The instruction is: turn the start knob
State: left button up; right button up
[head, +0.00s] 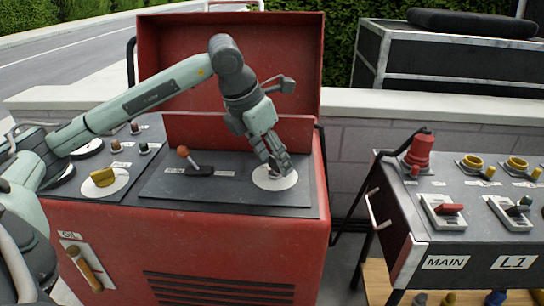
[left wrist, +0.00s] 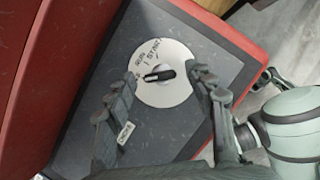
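The start knob (left wrist: 160,75) is a small black bar-shaped knob on a round white dial plate (left wrist: 168,93). The dial has printed words, of which RUN and START can be read. A pale mark shows at the knob's left end. In the head view the white dial (head: 275,183) lies at the right of the dark panel, and the gripper mostly hides the knob. My left gripper (head: 277,170) is over the dial, pointing down. In the left wrist view its fingers (left wrist: 165,85) are apart, one on each side of the knob, with visible gaps. My right gripper is not in view.
A red-tipped lever (head: 183,152) stands left of the dial, and a yellow knob (head: 103,177) is farther left. The raised red lid (head: 275,50) is behind the panel. A separate control box (head: 445,215) with switches stands to the right, across a gap.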

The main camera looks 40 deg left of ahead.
pick_arm(q)
jog(key=v, duration=1.2)
jog(key=shift+s, duration=0.1)
dwell(0.4)
